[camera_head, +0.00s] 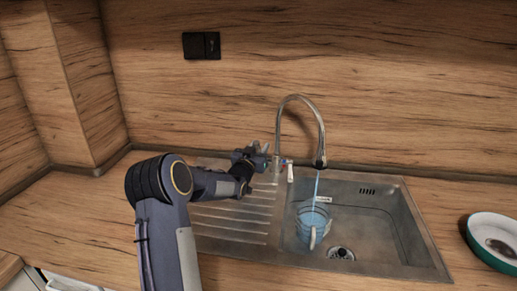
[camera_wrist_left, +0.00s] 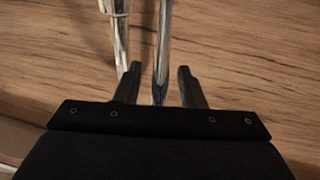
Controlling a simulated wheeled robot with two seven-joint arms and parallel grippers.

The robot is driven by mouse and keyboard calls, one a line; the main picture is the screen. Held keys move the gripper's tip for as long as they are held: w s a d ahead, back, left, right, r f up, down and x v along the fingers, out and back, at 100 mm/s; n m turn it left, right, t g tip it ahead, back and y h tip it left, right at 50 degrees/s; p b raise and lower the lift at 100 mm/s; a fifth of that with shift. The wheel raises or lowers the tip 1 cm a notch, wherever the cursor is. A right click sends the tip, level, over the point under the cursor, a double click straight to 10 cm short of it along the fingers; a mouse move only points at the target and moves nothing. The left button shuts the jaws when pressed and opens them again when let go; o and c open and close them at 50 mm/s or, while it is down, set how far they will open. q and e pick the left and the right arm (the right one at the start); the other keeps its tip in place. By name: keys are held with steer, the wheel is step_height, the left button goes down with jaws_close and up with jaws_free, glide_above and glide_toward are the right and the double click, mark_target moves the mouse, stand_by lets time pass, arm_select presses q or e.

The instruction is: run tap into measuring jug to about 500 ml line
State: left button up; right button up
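The chrome tap (camera_head: 318,130) stands behind the sink, its spout curving over to the right. A thin blue water stream (camera_head: 317,185) falls from it into the measuring jug (camera_head: 306,226). The jug is clear, stands in the basin and looks bluish inside; its level against the marks is too small to read. My left gripper (camera_head: 265,150) is just left of the tap's base. In the left wrist view its fingers (camera_wrist_left: 160,72) are apart, with a chrome tube of the tap (camera_wrist_left: 164,40) showing between them, gaps on both sides. My right gripper is out of view.
The steel sink (camera_head: 425,245) has a ribbed drainer on the left and a drain (camera_head: 341,254) right of the jug. A white-rimmed bowl (camera_head: 482,255) sits on the counter at right. A black socket (camera_head: 201,46) is on the wall.

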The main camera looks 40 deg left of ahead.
arm_select(q)
steer(key=shift+r, duration=0.1)
step_height(320, 180, up, 4)
steer(key=shift+s+d+f, duration=0.15)
steer(key=shift+f, duration=0.05)
steer(key=s+d+r+b, duration=0.3)
steer(key=s+d+r, duration=0.5)
steer(key=s+r, duration=0.1)
steer(key=shift+s+d, duration=0.4)
steer(key=shift+s, duration=0.3)
steer(key=shift+r, duration=0.1)
stand_by(0.7)
steer(key=w+a+f+g+p, duration=0.1)
steer(key=w+a+f, duration=0.1)
steer(key=a+f, duration=0.35)
steer(key=w+a+f+p, duration=0.1)
steer(key=w+a+f, duration=0.1)
steer(key=f, duration=0.7)
steer(key=x, duration=0.4)
steer(key=p+x, duration=0.1)
steer(key=x, duration=0.2)
steer(key=shift+w+d+f, duration=0.1)
steer(key=shift+w, duration=0.3)
